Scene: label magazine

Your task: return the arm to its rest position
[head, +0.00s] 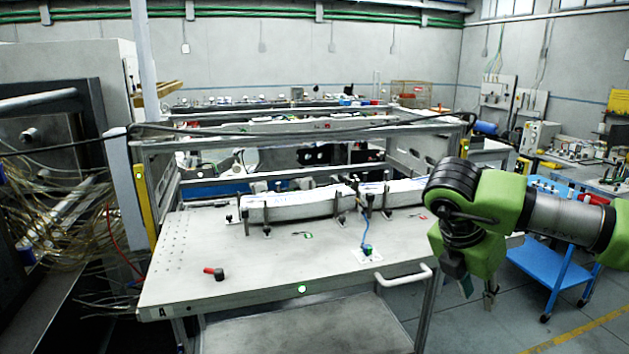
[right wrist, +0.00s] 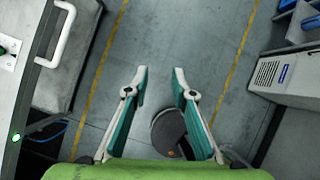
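My right arm comes in from the right in the head view, green and grey with a black joint. Its gripper (head: 478,288) points down just off the right end of the metal table (head: 230,270), and is partly hidden by the arm. In the right wrist view, the right gripper (right wrist: 160,80) has its two teal-padded fingers apart, with nothing between them. Grey floor (right wrist: 165,40) shows below the fingers. My left gripper is in neither view.
Long white label stacks (head: 300,205) lie between black holders on the table. A small red-and-black item (head: 214,273) lies at the front left. The table's white handle (head: 404,277) is left of the right gripper. A blue cart (head: 550,262) stands behind it on the right.

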